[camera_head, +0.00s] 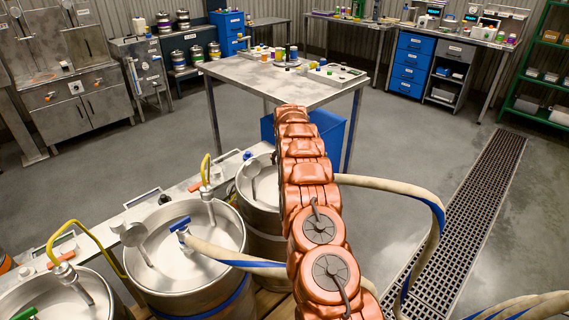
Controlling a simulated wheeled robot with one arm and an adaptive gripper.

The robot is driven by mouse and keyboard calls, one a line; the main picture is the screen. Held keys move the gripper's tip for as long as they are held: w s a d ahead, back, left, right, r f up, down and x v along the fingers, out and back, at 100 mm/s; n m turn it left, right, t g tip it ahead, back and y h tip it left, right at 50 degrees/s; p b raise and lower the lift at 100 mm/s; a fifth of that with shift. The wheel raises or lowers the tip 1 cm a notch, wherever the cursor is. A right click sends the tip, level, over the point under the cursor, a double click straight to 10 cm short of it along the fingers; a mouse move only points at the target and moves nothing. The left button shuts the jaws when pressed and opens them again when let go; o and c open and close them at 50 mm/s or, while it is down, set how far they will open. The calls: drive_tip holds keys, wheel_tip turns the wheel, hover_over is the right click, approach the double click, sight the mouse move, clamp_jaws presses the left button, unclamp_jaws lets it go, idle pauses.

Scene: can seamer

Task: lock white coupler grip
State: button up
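Several steel kegs stand at the lower left. The middle keg (190,275) has a coupler with a blue grip (180,223) and a beige hose (225,256). A pale grey, round-ended piece (133,235) stands on its left side; I cannot tell whether it is the white coupler grip. The front-left keg (60,300) has a green grip (25,313) at the picture's edge. I see no gripper fingers.
A metal table (290,85) with small cups stands behind the kegs, with a blue bin (330,135) under it. Beige hoses (430,215) loop to the right. A floor grate (465,215) runs along the right. The grey floor between is clear.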

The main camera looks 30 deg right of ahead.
drive_tip(key=shift+m, duration=0.6)
drive_tip(key=o, duration=1.2)
drive_tip(key=shift+c, duration=0.2)
drive_tip(key=v, duration=1.2)
drive_tip(key=shift+w+a, duration=0.2)
